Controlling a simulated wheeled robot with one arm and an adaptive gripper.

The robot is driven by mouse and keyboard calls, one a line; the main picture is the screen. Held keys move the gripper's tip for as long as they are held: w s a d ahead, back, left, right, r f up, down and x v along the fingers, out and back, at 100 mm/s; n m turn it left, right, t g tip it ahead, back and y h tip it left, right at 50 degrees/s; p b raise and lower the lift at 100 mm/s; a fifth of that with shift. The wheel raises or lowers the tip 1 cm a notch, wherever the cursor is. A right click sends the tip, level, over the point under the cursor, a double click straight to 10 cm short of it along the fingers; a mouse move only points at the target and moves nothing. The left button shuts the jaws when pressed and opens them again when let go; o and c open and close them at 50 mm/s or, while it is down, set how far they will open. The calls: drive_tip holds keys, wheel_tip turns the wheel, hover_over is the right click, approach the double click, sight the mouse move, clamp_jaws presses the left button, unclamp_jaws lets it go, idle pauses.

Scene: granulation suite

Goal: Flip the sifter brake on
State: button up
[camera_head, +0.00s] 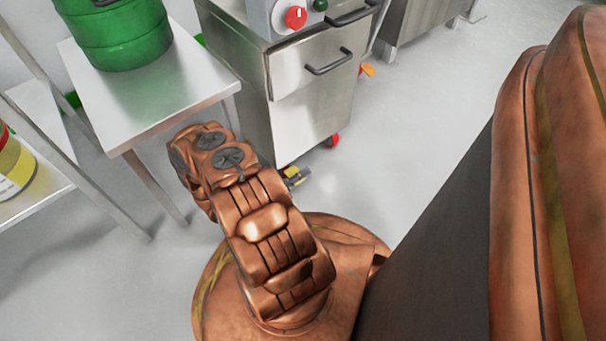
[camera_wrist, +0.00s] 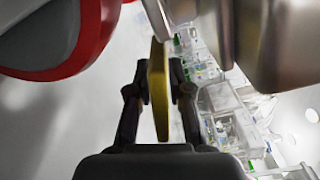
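The sifter looks like the steel cabinet (camera_head: 305,90) on red-wheeled casters. Its near red caster wheel (camera_head: 333,140) shows at the bottom corner, and a red wheel fills the upper left of the wrist view (camera_wrist: 70,60). An orange brake pedal (camera_head: 368,70) sticks out by the far caster. My gripper (camera_head: 297,178) is low by the floor at the cabinet's near side. In the wrist view my gripper (camera_wrist: 158,75) has its fingers apart, with a yellow lever-like plate (camera_wrist: 158,90) between them. Narrow gaps seem to show beside the plate; firm contact is not visible.
A steel table (camera_head: 150,100) with a green drum (camera_head: 115,35) stands left of the cabinet. A rack shelf (camera_head: 40,150) with a yellow container (camera_head: 12,170) is at far left. The floor (camera_head: 410,130) right of the cabinet is clear.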

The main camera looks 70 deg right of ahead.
drive_tip(key=shift+o, duration=1)
drive_tip(key=v, duration=1.2)
drive_tip(key=shift+s, duration=0.1)
